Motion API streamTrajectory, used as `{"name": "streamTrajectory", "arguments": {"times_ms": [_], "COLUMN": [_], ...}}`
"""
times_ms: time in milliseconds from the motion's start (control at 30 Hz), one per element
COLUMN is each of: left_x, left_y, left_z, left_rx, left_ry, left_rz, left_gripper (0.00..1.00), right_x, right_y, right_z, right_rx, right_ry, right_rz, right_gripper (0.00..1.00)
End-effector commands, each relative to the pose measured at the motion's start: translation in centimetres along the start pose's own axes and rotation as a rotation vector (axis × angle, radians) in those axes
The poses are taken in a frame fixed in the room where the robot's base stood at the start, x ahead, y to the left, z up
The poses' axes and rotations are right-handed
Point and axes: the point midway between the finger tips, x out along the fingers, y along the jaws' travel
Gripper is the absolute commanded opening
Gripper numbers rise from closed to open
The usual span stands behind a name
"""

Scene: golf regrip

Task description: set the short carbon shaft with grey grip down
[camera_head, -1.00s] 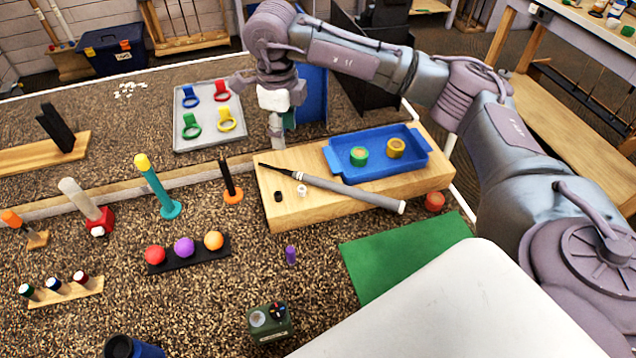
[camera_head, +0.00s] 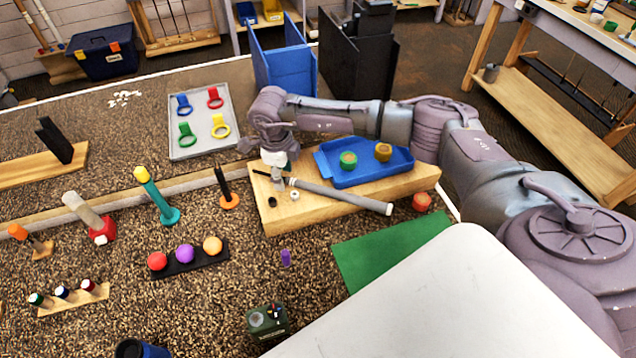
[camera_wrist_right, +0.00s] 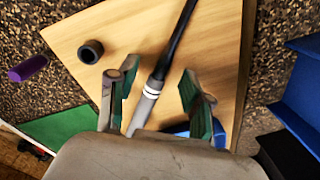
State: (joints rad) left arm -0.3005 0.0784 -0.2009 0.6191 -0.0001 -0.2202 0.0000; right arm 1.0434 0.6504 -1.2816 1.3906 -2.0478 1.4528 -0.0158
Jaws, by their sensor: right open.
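The short carbon shaft with grey grip (camera_head: 345,197) lies slanting across the wooden block (camera_head: 310,216), its grey end reaching the block's right side. In the right wrist view its black shaft (camera_wrist_right: 172,48) runs onto the wood, with white bands where the grey part starts. My right gripper (camera_head: 279,180) is down at the shaft near its black end and hides part of it. In the wrist view the right gripper (camera_wrist_right: 155,88) is open, with one green-padded finger on each side of the shaft and gaps between. My left gripper is not in view.
A blue tray (camera_head: 343,180) with a green and an ochre roll sits on the block behind the shaft. A green mat (camera_head: 385,250) lies nearer; upright grips stand left.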

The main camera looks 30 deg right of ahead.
Motion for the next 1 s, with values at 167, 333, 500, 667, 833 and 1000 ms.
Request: {"name": "streamTrajectory", "arguments": {"times_ms": [167, 333, 500, 667, 833, 1000], "left_x": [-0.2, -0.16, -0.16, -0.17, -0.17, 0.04], "left_y": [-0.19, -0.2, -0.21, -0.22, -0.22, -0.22], "left_z": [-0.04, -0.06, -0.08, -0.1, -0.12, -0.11], "left_rx": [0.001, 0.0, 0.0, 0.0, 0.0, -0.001], "left_ry": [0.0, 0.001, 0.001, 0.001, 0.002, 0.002], "left_rz": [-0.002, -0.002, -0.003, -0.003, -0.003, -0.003], "left_gripper": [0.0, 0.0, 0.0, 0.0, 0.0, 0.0], "right_x": [0.65, 0.64, 0.61, 0.6, 0.57, 0.34], "right_y": [0.05, 0.03, 0.02, 0.01, 0.0, -0.06], "right_z": [0.05, 0.05, 0.04, 0.04, 0.04, 0.07], "right_rx": [0.0, 0.0, 0.0, 0.0, 0.0, 0.0], "right_ry": [-0.002, -0.002, -0.002, -0.002, -0.003, -0.004], "right_rz": [0.001, 0.0, 0.0, 0.0, 0.0, -0.001], "right_gripper": [0.5, 0.43, 0.15, 0.0, 0.0, 0.0]}}
